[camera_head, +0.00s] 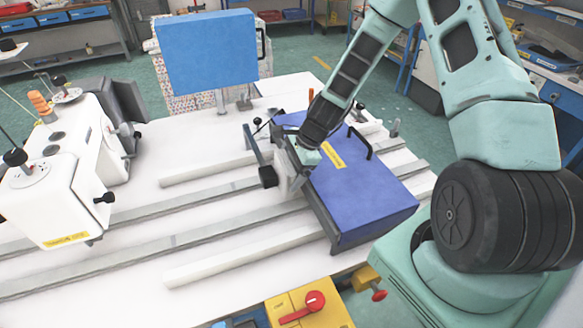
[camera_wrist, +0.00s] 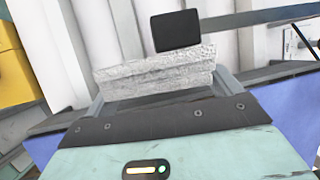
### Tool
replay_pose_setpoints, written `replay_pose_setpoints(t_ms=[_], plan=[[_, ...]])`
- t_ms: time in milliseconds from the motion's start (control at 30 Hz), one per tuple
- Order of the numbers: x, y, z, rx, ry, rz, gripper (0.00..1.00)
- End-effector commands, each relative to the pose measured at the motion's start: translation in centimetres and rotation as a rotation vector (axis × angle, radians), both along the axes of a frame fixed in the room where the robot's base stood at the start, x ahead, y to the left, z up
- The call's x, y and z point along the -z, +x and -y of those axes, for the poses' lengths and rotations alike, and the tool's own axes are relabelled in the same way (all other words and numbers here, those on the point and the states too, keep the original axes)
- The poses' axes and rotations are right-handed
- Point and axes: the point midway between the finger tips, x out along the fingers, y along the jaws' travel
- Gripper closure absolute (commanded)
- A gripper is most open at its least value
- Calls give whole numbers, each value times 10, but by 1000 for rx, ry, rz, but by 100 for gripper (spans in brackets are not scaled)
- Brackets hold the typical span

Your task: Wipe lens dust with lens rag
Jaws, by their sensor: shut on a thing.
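My gripper (camera_head: 288,168) is over the left edge of the blue machine bed (camera_head: 365,190), its fingers partly hidden by my wrist. In the wrist view my gripper (camera_wrist: 160,88) is shut on a pale grey, mottled block that looks like the folded lens rag (camera_wrist: 150,72). The rag also shows as a whitish patch (camera_head: 287,186) in the head view. A small black box, seemingly the lens housing (camera_head: 268,176), sits at the end of a dark bar. In the wrist view the black box (camera_wrist: 177,30) is just beyond the rag's upper edge. Contact and dust cannot be told.
A white sewing machine (camera_head: 70,170) stands at the left. A blue panel (camera_head: 207,50) on a stand rises at the back. Rails (camera_head: 150,242) cross the white table. A yellow switch box with a red handle (camera_head: 310,303) is at the front edge.

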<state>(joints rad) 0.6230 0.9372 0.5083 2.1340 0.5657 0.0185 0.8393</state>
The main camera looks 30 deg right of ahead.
Motion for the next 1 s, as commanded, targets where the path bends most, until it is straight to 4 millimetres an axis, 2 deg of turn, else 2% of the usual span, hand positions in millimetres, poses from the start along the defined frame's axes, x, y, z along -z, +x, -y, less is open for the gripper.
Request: replay_pose_setpoints(t_ms=[333, 633, 1000], plan=[[0, 3, -4, 0, 0, 0, 35], [-1, 26, 1, -1, 0, 1, 35], [-1, 43, 3, -1, 0, 1, 35]])
